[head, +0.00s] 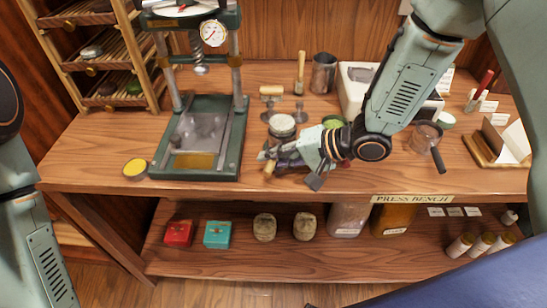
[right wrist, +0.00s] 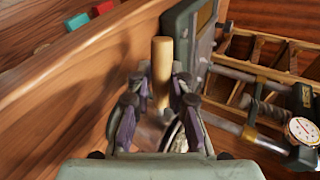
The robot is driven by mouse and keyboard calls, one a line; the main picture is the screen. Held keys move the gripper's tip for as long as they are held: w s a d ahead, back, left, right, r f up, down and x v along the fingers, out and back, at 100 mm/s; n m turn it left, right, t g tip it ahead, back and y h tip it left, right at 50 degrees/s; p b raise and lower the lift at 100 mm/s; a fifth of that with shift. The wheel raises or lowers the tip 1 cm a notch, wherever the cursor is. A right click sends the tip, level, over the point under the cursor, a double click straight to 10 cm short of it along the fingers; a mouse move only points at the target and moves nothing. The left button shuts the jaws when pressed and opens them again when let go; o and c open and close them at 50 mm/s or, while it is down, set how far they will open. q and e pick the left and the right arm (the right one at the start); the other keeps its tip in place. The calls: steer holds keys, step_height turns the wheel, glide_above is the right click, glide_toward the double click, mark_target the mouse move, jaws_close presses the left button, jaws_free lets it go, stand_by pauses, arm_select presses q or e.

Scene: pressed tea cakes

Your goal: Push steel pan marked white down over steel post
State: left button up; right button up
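My right gripper (head: 272,155) reaches in low over the bench, just right of the press. In the right wrist view its fingers (right wrist: 158,95) lie close on both sides of a wooden handle (right wrist: 162,62), apparently shut on it. Shiny steel (right wrist: 175,133) shows below the handle, mostly hidden by the fingers. A round steel piece with a pale top (head: 282,124) stands just behind the gripper; I cannot read any mark. A steel post on a base (head: 299,113) stands behind that, near another piece with a wooden crossbar (head: 271,91). My left gripper is not in view.
A steel cup (head: 323,73) and a white box (head: 352,93) stand behind. A dark-handled pan (head: 427,137) lies at right. The bench's front edge is near.

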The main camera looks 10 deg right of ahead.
steer(key=o, duration=0.4)
steer(key=shift+d, duration=0.1)
steer(key=v, duration=0.8)
steer(key=shift+r, duration=0.1)
steer(key=shift+v, duration=1.8)
steer(key=shift+d, duration=0.1)
steer(key=shift+s, duration=0.1)
